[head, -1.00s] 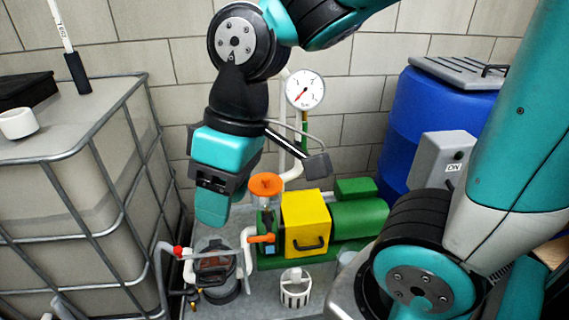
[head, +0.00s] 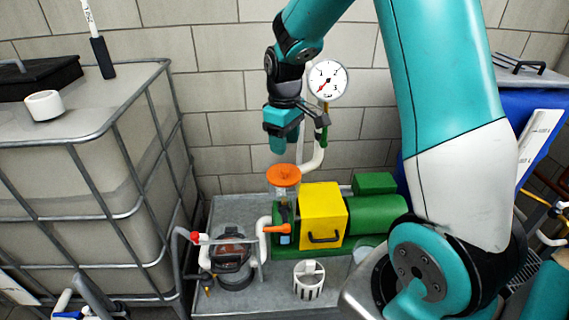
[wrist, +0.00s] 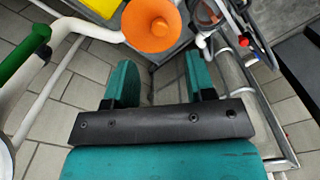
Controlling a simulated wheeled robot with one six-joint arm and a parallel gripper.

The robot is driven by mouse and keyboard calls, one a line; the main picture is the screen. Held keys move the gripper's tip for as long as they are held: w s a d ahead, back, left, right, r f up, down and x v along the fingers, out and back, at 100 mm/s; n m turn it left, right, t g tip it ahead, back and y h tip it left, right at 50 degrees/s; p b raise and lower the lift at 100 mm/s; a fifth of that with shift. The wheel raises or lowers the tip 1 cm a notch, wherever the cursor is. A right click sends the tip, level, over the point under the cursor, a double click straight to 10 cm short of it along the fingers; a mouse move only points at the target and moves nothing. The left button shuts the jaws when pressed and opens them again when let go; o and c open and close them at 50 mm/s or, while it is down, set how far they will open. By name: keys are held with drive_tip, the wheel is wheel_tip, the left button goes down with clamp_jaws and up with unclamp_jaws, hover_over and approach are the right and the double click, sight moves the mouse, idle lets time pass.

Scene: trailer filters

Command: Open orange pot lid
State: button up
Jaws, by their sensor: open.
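The orange lid (head: 284,175) is a round disc on top of the pump's pot, left of the yellow box in the head view. In the wrist view the lid (wrist: 152,25) shows at the top, beyond my fingers, with a small knob or hole on it. My gripper (head: 277,146) hangs above the lid in the head view, apart from it, fingers pointing down. In the wrist view my gripper (wrist: 160,75) has its two teal fingers spread, with only floor and wall between them. The pot's body is partly hidden under the lid.
The yellow box (head: 322,215) and green motor (head: 368,215) stand right of the lid. A gauge (head: 327,82) on a pipe is close to my gripper. A glass strainer (head: 233,255) and white basket (head: 308,280) are in front. A caged tank (head: 90,190) stands left.

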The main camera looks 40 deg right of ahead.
sight(284, 168)
wheel_tip(284, 168, down, 7)
drive_tip(key=shift+f, duration=0.2)
clamp_jaws()
